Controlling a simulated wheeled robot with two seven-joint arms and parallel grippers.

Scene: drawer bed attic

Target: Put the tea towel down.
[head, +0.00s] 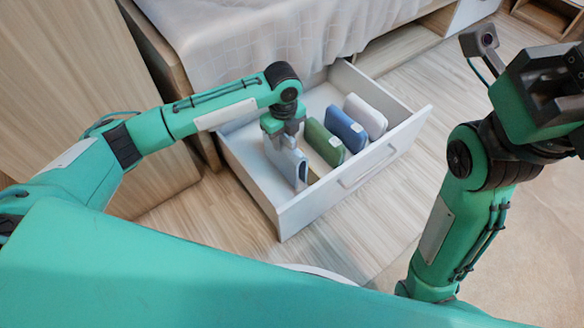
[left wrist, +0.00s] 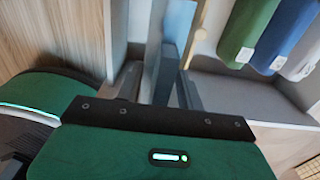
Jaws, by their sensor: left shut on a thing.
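The tea towel appears to be the pale grey-blue folded cloth (head: 283,160) standing on edge at the left end of the open drawer (head: 297,217). My left gripper (head: 287,136) is above it, pointing down, shut on its upper edge. In the left wrist view the grey-blue cloth (left wrist: 178,22) shows between my fingers (left wrist: 168,75). I cannot tell whether its lower edge touches the drawer floor. My right gripper (head: 552,88) is at the upper right, outside the drawer and well away from the cloth. Its jaws do not show clearly.
A green folded cloth (head: 323,143), a blue one (head: 346,131) and a whitish one (head: 366,117) stand in a row to the right in the drawer. A thin tan strip (left wrist: 198,32) lies beside the held cloth. The bed (head: 260,40) overhangs the drawer's back.

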